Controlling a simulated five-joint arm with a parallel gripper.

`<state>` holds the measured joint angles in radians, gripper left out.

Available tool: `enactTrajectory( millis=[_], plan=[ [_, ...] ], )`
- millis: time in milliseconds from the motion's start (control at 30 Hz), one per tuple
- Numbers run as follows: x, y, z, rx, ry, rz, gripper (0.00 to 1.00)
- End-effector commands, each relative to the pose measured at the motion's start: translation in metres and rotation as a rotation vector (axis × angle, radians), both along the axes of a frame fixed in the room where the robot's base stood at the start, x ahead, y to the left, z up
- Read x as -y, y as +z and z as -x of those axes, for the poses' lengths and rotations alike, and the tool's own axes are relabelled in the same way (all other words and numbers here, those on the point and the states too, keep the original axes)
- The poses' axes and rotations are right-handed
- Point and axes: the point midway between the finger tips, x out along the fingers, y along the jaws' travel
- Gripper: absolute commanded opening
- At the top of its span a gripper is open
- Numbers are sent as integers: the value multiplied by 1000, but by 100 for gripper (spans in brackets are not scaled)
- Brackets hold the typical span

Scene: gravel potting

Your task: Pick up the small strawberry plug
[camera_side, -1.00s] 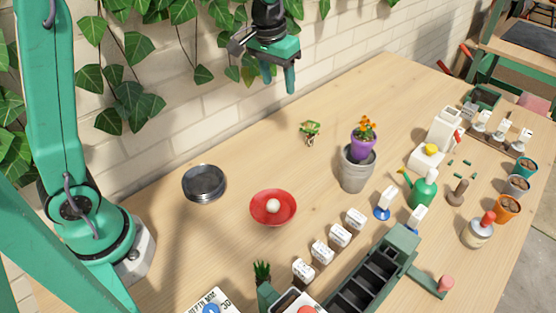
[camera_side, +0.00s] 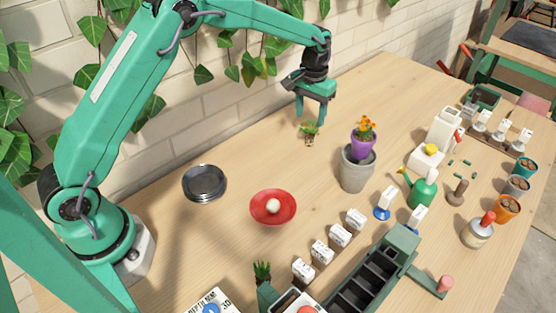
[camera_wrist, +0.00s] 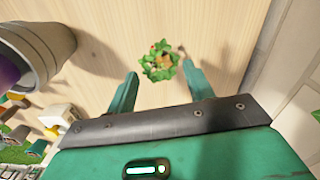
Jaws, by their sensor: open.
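The small strawberry plug (camera_side: 309,132) is a little green plant with a brown root clump, on the bare wooden table near the wall. In the wrist view the plug (camera_wrist: 159,62) shows from above, with green leaves and bits of red and orange. My gripper (camera_side: 312,118) is low, directly above and around the plug's leaves in the side view. In the wrist view my gripper (camera_wrist: 160,82) has its two green fingers apart, with the plug between and just beyond the tips. The fingers do not visibly touch it, and its root clump is hidden there.
A grey pot (camera_side: 355,174) with a purple pot (camera_side: 363,148) of orange flowers stands to the right of the plug. A red dish (camera_side: 273,219) with a white ball and a stack of dark dishes (camera_side: 204,184) lie to the left. The brick wall (camera_side: 240,115) is behind.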

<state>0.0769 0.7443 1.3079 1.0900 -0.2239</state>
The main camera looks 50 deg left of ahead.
Motion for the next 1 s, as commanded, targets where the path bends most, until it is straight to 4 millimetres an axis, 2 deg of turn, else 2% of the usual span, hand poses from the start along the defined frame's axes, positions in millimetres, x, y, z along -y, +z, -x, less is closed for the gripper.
enactTrajectory(
  millis=[400,733,1000],
  plan=[
    [0,-24,0,0,-1,0,52],
    [0,-32,-1,-1,-1,0,52],
    [2,-61,-5,-3,0,-1,52]
  ],
)
